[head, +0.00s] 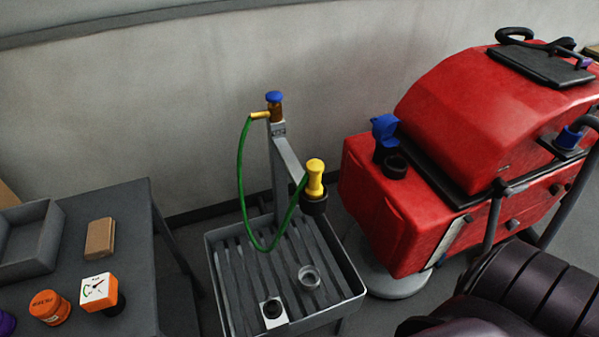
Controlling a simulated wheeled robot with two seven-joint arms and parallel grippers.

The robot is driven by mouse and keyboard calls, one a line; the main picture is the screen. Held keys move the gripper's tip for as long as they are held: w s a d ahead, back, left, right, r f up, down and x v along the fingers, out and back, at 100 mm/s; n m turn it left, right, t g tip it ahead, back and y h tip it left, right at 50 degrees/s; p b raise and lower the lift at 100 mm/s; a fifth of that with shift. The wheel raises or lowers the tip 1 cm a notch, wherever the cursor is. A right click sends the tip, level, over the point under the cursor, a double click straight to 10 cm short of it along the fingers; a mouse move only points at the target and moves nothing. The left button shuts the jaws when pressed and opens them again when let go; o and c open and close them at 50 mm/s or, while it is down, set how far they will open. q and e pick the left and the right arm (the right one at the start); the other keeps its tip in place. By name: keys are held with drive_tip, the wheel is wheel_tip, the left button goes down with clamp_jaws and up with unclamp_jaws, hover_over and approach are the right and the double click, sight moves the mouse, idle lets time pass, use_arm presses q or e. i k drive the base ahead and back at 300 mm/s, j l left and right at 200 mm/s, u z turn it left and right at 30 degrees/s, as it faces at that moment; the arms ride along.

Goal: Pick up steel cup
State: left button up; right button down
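The steel cup (309,277) is a small, round, shiny metal cup with an open top. It stands on the slatted bottom of a grey basin (346,296), right of the middle. A white square piece with a dark round centre (272,310) lies in the same basin, nearer and to the left of the cup. Nothing covers the cup from above. Neither of my grippers shows in the head view.
A grey post with a blue-topped tap (274,99), green hose (241,180) and yellow nozzle (315,178) rises behind the cup. A red machine (400,215) stands right. A grey table (130,215) with several items is left. A dark ribbed shape (525,290) fills the lower right.

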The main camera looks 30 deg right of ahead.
sight(309, 276)
drive_tip(key=z, duration=1.15)
